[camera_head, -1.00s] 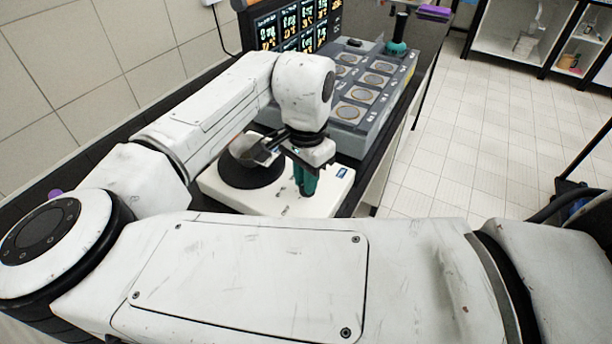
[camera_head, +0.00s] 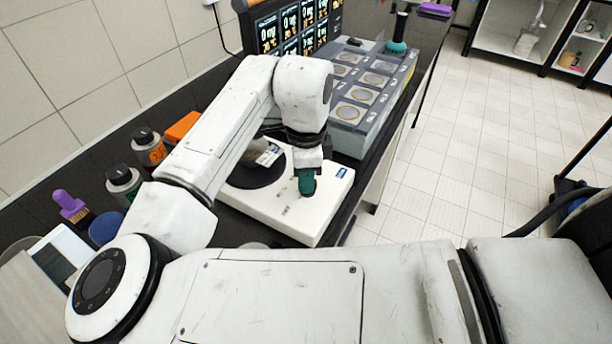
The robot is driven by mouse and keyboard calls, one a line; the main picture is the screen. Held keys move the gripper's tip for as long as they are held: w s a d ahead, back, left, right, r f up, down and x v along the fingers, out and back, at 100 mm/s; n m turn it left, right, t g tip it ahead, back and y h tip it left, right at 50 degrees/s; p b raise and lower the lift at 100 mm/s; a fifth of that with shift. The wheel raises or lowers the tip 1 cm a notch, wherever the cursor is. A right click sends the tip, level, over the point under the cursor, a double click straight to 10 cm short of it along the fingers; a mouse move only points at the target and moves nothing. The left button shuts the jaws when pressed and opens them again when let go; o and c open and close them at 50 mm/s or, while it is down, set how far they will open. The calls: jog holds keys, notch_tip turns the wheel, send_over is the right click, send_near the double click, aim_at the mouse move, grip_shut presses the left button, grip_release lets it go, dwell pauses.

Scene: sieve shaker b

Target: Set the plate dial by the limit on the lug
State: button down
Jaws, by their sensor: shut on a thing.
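A white hotplate-like unit (camera_head: 330,210) stands on the dark bench, with a round black plate (camera_head: 238,182) on its top. A greyish vessel (camera_head: 256,151) sits on the plate, partly behind my arm. A pale tag or lug with small print (camera_head: 269,156) shows at its side; the print is too small to read. My gripper (camera_head: 307,187) points down at the unit's panel, right of the plate. Its teal fingers are close together, shut on what seems to be the plate dial, which the fingers hide. The dial's setting cannot be seen.
A grey block with round discs (camera_head: 352,112) and a lit screen (camera_head: 290,33) stand behind the unit. Dark bottles (camera_head: 123,180), an orange box (camera_head: 182,127) and a purple-handled brush (camera_head: 70,206) are at left. Open floor lies to the right.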

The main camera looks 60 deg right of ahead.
jog(key=shift+m, duration=0.7)
jog(key=shift+w, duration=0.1)
jog(key=c, duration=1.1)
grip_release()
jog(key=shift+r, duration=0.15)
notch_tip(320, 180, up, 11)
jog(key=shift+f+b, duration=0.2)
jog(key=shift+b, duration=0.15)
jog(key=shift+f, duration=0.1)
